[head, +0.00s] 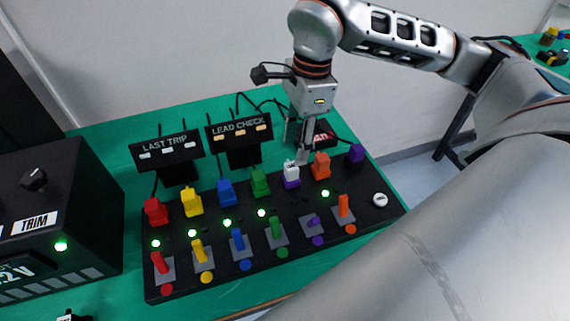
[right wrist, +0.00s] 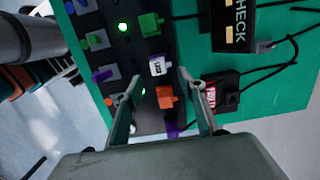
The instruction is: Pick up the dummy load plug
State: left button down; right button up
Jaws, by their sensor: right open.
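A small white plug (head: 291,168) with dark print on top, likely the dummy load plug, stands on a purple base in the back row of the black panel (head: 377,215). It also shows in the right wrist view (right wrist: 157,66); its print is too small to read surely. My right gripper (head: 303,157) is open, pointing down just behind and above the white plug, close to it. In the right wrist view the open fingers (right wrist: 158,76) lie either side of the plug's line, with the orange plug (right wrist: 166,97) also between them. I see no contact. My left gripper is not in view.
Red (head: 156,211), yellow (head: 192,201), blue (head: 226,192) and green (head: 260,182) plugs share the row, with coloured levers in front. Two signs (head: 166,147) (head: 238,127) and a small black box with a red display (right wrist: 219,94) stand behind. Cables cross the green table (head: 110,143).

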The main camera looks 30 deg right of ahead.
aim_at(292, 165)
jog(key=f, duration=0.2)
jog(key=shift+s+a+f, duration=0.15)
jog(key=shift+a+f, duration=0.05)
jog(key=shift+f, duration=0.15)
jog(key=f, duration=0.4)
jog(key=shift+a+f, duration=0.35)
jog(key=shift+f, duration=0.05)
grip_shut()
